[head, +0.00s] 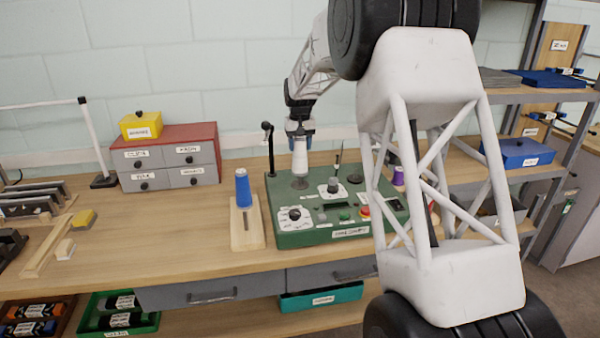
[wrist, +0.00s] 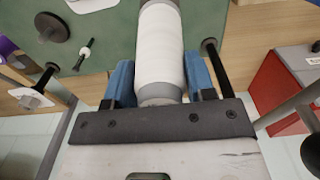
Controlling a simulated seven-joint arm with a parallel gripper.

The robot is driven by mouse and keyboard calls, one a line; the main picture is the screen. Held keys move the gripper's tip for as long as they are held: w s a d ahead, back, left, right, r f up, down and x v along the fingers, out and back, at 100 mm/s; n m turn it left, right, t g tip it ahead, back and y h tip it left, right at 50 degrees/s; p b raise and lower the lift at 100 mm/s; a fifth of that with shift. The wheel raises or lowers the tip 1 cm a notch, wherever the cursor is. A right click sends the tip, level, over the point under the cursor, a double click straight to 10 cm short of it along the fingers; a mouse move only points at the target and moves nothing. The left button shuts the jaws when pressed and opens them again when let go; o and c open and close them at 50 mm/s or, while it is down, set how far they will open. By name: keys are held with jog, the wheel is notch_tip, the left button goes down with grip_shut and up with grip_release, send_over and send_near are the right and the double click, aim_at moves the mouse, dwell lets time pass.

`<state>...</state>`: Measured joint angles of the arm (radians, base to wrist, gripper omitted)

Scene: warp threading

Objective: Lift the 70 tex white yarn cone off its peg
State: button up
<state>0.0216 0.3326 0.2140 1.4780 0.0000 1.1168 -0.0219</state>
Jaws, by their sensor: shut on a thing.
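The white yarn cone (head: 300,156) is in my gripper (head: 300,132), above the green machine (head: 325,205) on the bench. In the wrist view the cone (wrist: 160,50) sits between the two blue fingers of my gripper (wrist: 160,82), which are shut on its grey end. In the head view the cone is upright and hangs above a dark round peg base (head: 300,183) on the machine's top. A small gap seems to show between the cone's lower end and that base. I cannot read the cone's label.
A blue cone (head: 242,188) stands on a wooden stand to the left. A black post (head: 268,145) rises close to my gripper's left. A purple cone (head: 398,176) is partly behind my arm. A red and grey drawer box (head: 168,158) stands further left. Bare bench lies in front.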

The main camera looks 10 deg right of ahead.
jog(key=shift+r, duration=2.4)
